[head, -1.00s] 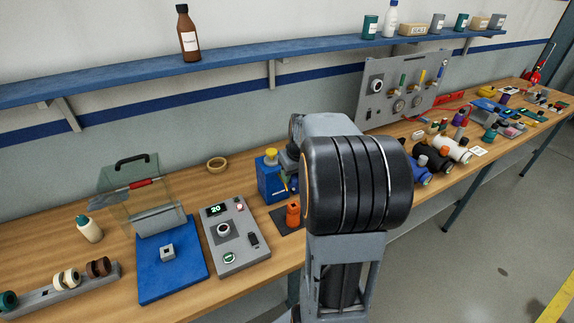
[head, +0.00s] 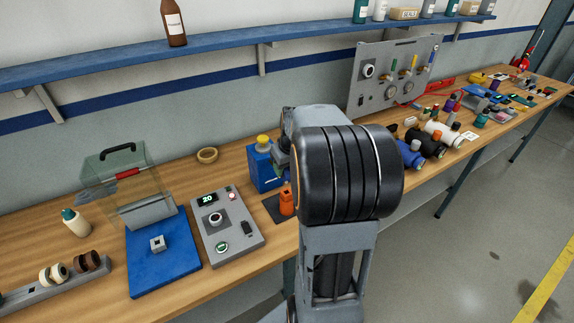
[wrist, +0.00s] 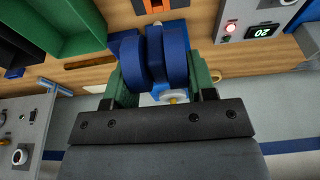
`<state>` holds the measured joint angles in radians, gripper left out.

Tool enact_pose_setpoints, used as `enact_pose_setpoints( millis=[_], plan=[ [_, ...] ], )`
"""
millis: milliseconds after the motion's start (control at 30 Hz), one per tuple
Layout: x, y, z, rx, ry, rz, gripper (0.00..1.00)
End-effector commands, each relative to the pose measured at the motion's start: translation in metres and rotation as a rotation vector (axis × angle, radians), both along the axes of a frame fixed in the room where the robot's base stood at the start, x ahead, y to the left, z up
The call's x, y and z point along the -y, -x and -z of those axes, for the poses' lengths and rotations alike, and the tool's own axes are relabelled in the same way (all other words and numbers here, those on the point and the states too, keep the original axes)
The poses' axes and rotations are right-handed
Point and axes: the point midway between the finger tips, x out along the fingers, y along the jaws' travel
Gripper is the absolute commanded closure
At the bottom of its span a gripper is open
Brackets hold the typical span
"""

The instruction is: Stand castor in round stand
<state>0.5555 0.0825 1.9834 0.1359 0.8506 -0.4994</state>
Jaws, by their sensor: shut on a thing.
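My gripper (wrist: 158,88) shows in the wrist view with green fingers. It is shut on a dark blue castor with two thick wheels (wrist: 129,62), one finger at each outer side. In the head view my arm hides the gripper and the castor. I cannot make out the round stand with certainty in either view. An orange piece (head: 287,202) stands on a dark mat beside my arm, partly hidden.
A blue box with a yellow cap (head: 262,168) stands beside my arm. Left of it are a grey control box (head: 240,240), a blue plate (head: 150,272) with a clear guard, and a rack (head: 40,288) of castors. Bottles and cylinders crowd the bench at right.

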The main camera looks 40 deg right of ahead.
Motion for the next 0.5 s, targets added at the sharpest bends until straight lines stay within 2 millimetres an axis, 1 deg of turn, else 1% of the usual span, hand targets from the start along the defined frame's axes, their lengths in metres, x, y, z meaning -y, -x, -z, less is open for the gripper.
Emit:
enact_pose_setpoints(
  millis=[33, 200, 333, 500],
  plan=[
    [0.0, 0.0, 0.009, 0.0, 0.0, 0.0, 0.7],
    [0.0, 0.0, 0.022, 0.0, 0.0, 0.0, 0.7],
    [0.0, 0.0, 0.028, 0.0, 0.0, 0.0, 0.7],
    [0.0, 0.0, 0.029, 0.0, 0.0, 0.0, 0.7]
  ],
)
